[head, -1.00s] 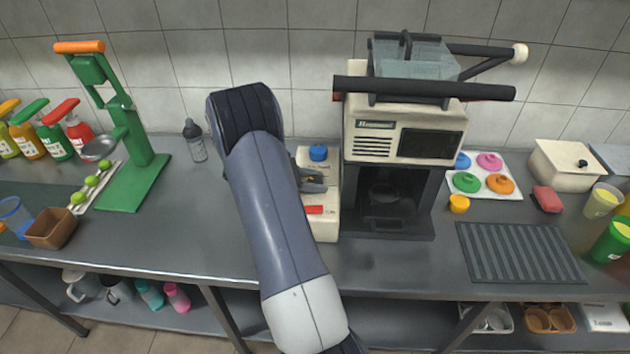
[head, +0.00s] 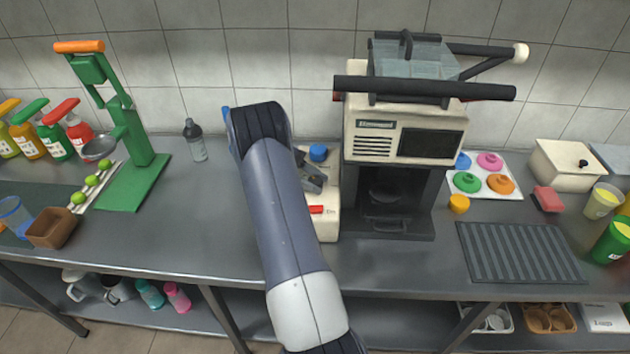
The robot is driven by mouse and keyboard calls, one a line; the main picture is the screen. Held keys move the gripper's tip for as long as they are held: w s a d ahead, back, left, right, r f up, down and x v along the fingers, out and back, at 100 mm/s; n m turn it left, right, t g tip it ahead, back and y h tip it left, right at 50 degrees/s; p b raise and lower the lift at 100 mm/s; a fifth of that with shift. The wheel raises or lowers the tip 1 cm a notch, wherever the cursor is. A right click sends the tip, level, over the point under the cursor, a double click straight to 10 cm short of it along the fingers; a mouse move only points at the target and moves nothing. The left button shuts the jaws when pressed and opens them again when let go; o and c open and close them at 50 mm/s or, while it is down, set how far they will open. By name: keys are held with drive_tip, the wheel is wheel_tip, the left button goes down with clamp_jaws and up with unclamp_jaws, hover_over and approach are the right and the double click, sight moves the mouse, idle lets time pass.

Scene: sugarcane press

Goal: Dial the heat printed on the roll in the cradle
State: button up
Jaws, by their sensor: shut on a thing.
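A cream machine (head: 373,140) with a dark window and a dark bay below stands at centre right. A dark bar (head: 425,88) and a grey translucent block (head: 410,57) are on top; no printed heat is legible. A low cream unit (head: 328,229) stands against its left side, with a blue knob (head: 318,152) at the back and a red part (head: 316,209) in front. My gripper (head: 314,180) is over this unit, between the blue knob and the red part. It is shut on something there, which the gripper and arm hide. No dial marks are readable.
A green press (head: 125,135) and several bottles stand at left.

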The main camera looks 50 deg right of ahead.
idle(0.3)
drive_tip(key=o, duration=1)
drive_tip(key=p+v, duration=0.1)
drive_tip(key=v, duration=0.5)
drive_tip(key=shift+w+r, duration=0.1)
drive_tip(key=shift+r, duration=0.2)
drive_tip(key=p+v, duration=0.4)
drive_tip(key=p, duration=0.7)
drive_tip(key=shift+w+f, duration=0.1)
drive_tip(key=shift+w+a+f+p, duration=0.1)
drive_tip(key=shift+w+a+p, duration=0.05)
drive_tip(key=shift+p, duration=0.35)
drive_tip(key=shift+f+b, duration=0.25)
drive_tip(key=shift+b, duration=0.55)
